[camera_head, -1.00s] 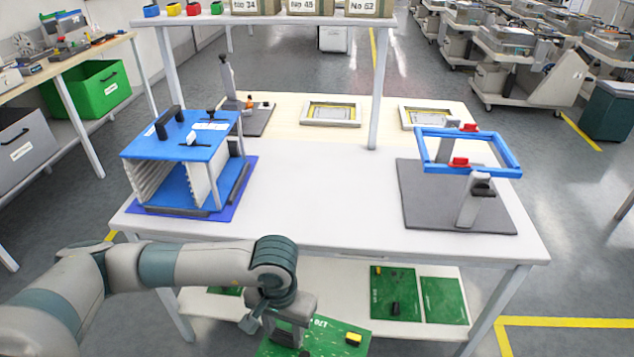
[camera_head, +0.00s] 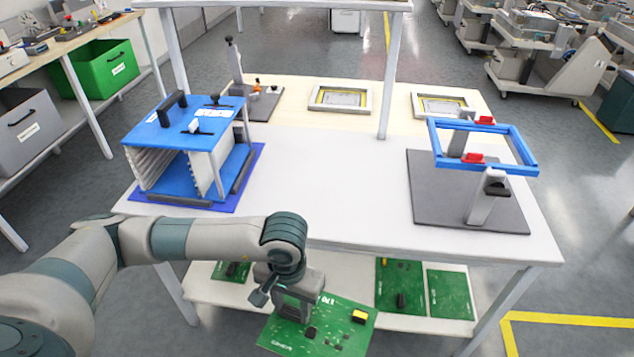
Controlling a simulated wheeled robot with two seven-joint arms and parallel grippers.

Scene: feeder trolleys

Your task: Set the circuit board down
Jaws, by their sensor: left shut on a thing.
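The circuit board (camera_head: 335,329) is green with black parts and a yellow part. My left gripper (camera_head: 297,308) is shut on its upper left edge. The board hangs in front of the table's near edge, lower than the tabletop in the picture and overlapping the lower shelf. The fingertips are partly hidden by the gripper body. The white table (camera_head: 330,213) has a blue board rack (camera_head: 186,127) on its left and a blue frame on a stand (camera_head: 530,165) on its right. My right gripper is not in view.
Several green boards lie on the lower shelf (camera_head: 345,283), including one (camera_head: 450,294) at its right. The tabletop's middle is clear. A green bin (camera_head: 107,77) stands at the left.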

